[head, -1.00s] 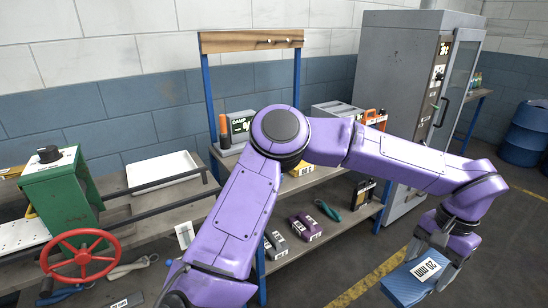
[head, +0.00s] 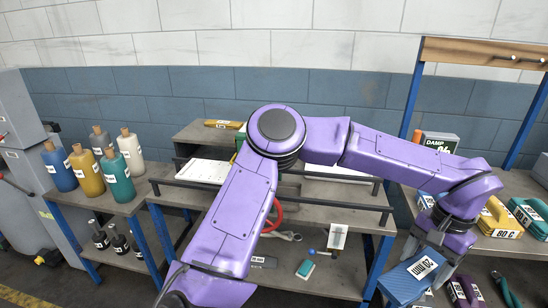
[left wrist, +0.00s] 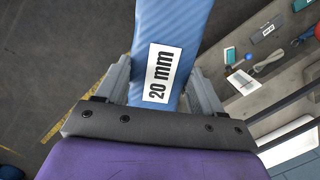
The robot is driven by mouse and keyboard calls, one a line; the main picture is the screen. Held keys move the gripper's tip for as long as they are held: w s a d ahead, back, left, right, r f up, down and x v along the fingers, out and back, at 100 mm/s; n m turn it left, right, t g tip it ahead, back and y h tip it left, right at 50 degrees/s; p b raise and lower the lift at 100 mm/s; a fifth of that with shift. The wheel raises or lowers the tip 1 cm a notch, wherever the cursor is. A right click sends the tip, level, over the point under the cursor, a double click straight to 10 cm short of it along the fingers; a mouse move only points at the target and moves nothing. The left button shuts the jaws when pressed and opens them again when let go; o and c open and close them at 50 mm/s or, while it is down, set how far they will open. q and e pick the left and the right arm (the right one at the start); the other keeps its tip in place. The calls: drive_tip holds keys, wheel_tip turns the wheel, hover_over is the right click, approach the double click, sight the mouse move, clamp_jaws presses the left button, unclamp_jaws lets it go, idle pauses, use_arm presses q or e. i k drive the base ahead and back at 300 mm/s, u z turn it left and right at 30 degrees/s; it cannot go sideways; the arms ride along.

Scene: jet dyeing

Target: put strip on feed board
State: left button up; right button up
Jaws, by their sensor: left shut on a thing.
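My left gripper (head: 436,247) is shut on a blue strip (head: 399,288) with a white "20 mm" label. The strip hangs at the lower right of the head view, in front of the shelves. In the left wrist view the strip (left wrist: 175,30) runs up between the two fingers, its label facing the camera. A white board (head: 203,171), perhaps the feed board, lies on the middle bench, left of the gripper and partly behind my arm. My right gripper is not in view.
Dark rails (head: 340,175) run along the middle bench. A red handwheel (head: 271,215) is mostly hidden by my arm. Several bottles (head: 118,178) stand on the left table. A shelf on the right holds a yellow item (head: 498,220) labelled "80 C".

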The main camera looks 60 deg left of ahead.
sight(218, 170)
drive_tip(key=u, duration=1.85)
